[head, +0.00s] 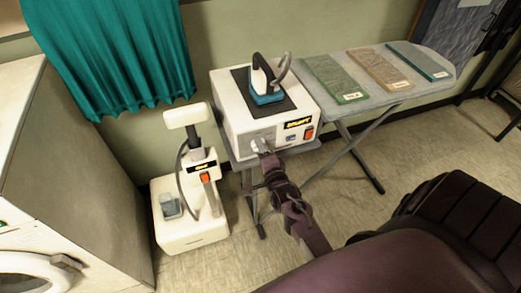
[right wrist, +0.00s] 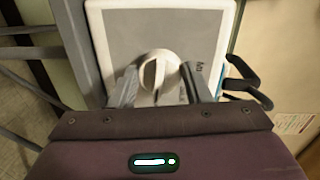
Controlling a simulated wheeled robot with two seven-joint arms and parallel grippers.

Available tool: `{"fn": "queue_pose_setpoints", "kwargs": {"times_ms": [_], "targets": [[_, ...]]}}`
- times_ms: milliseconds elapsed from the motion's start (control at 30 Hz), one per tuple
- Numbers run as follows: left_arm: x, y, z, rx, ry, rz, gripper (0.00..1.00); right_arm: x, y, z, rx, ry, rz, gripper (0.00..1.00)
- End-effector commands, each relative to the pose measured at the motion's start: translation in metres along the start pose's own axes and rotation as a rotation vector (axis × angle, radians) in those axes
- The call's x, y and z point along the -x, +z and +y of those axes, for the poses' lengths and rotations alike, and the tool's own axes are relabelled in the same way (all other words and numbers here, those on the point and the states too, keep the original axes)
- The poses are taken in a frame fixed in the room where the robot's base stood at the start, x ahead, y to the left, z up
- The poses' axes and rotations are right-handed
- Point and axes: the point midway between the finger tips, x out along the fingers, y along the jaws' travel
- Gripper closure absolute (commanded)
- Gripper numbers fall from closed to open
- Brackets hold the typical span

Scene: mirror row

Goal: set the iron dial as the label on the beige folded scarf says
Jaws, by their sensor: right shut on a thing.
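The iron station is a white box (head: 230,122) with a dark pad and a teal iron (head: 267,97) on top. Its iron dial (right wrist: 158,72) is a white round knob with a raised grip, on a grey panel in the right wrist view. My right gripper (head: 261,148) is at the dial, shut on it, its fingers (right wrist: 160,86) on either side. In the head view the gripper partly hides the dial. The beige folded scarf (head: 379,68) lies between two others on the ironing board. Its white label (head: 398,85) is too small to read. My left gripper is out of view.
A green folded scarf (head: 335,77) and a teal one (head: 415,61) lie on the ironing board (head: 330,109), each labelled. A white steamer (head: 190,228) with an orange switch stands left of the station. A white washer (head: 45,170) is at far left. Floor is free below the board.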

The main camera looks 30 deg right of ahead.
Motion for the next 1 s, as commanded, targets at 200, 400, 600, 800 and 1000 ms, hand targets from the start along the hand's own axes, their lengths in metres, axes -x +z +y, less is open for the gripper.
{"fn": "queue_pose_setpoints", "kwargs": {"times_ms": [200, 400, 600, 800, 1000], "targets": [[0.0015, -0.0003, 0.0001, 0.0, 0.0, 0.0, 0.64, -0.0003, -0.0007, -0.0006, -0.051, -0.001, -0.002, 0.79], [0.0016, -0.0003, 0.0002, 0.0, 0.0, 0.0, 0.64, -0.0003, -0.001, -0.0003, -0.063, -0.001, -0.003, 0.79], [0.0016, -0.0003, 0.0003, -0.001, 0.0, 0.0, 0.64, -0.0003, -0.001, -0.0003, -0.062, -0.001, -0.003, 0.79], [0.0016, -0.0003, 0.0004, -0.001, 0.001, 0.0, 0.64, -0.0003, -0.0008, -0.0003, -0.061, -0.001, -0.004, 0.4], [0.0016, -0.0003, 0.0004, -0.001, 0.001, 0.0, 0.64, -0.0002, -0.0005, -0.0003, -0.061, -0.001, -0.004, 0.35]]}}
